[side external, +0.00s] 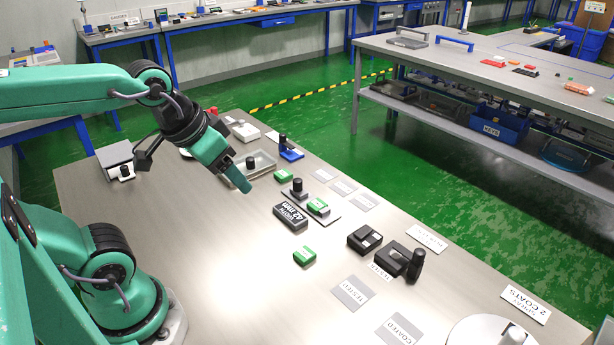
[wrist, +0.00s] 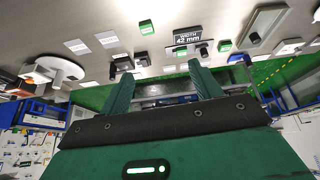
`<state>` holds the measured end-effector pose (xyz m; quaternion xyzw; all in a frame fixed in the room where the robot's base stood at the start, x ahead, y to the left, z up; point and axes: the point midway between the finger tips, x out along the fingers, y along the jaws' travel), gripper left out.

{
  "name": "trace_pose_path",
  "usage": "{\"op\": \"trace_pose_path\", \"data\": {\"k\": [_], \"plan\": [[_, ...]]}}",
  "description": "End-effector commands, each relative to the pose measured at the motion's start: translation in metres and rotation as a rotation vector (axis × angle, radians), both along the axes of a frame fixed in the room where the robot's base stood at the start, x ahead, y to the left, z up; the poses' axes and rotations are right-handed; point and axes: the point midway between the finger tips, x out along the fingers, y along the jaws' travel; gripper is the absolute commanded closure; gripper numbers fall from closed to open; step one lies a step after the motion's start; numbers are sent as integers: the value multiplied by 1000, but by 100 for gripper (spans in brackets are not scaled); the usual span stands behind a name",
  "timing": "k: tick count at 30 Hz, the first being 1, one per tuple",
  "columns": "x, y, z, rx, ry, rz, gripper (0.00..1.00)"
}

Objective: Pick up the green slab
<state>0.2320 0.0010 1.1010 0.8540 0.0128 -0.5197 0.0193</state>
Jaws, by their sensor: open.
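Three green slabs with pale tops show. One slab (side external: 304,257) lies alone on the bare table; it also shows in the wrist view (wrist: 146,27). My gripper (side external: 243,187) is above the table, left of the slabs in the side view. Its fingers (wrist: 160,82) are apart with nothing between them.
A black block marked 42 mm (side external: 290,216) lies near the second slab. A shallow tray (side external: 263,160) and a blue fixture (side external: 291,154) stand behind. Black fixtures (side external: 364,239) and label cards (side external: 353,292) are at right.

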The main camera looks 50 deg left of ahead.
Motion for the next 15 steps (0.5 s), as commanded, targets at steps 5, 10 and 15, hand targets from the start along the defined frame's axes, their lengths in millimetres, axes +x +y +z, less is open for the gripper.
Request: {"op": "trace_pose_path", "data": {"k": [5, 10, 15], "plan": [[20, 3, 4, -43, 37, 96, 36], [47, 7, 5, -98, 84, 232, 36], [77, 12, 2, -152, 130, 378, 36]]}}
